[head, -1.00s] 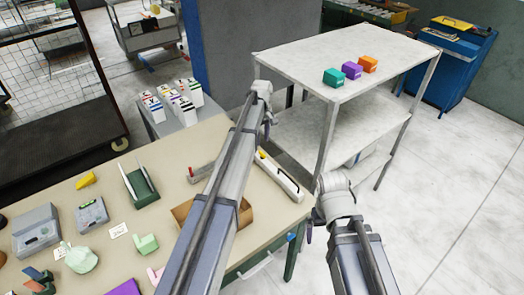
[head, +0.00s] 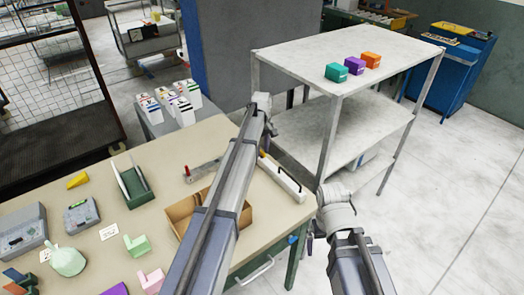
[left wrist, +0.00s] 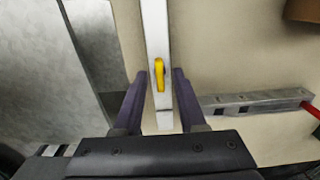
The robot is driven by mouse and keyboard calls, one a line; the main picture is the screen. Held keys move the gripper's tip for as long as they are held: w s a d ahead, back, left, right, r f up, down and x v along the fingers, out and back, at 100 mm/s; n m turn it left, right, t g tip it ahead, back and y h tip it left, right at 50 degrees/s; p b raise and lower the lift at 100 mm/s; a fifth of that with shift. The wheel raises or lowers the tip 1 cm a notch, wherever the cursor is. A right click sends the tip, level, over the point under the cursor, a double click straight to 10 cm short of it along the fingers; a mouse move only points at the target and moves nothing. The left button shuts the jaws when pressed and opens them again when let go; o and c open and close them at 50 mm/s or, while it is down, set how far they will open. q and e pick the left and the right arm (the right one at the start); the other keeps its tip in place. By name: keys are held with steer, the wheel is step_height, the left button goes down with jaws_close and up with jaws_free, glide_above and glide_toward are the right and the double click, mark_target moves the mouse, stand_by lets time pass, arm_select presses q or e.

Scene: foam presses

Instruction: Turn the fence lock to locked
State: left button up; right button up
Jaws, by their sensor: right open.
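The fence is a long white bar (head: 285,180) at the right end of the beige workbench. Its lock is a small yellow lever (left wrist: 159,74), lying nearly in line with the bar in the left wrist view. My left gripper (left wrist: 162,75) is open, its two dark fingers apart on either side of the bar and lever. I see no clear contact with the lever. In the head view my left arm hides those fingers and part of the fence.
A grey rail with a red end (head: 203,168) lies left of the fence. A cardboard box (head: 180,213) sits in front of it. A shelf unit (head: 340,50) with teal, purple and orange blocks stands behind right. Floor to the right is clear.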

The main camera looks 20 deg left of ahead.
arm_select(q)
jaws_close()
stand_by(0.6)
steer(key=m, duration=1.4)
steer(key=shift+m, duration=1.9)
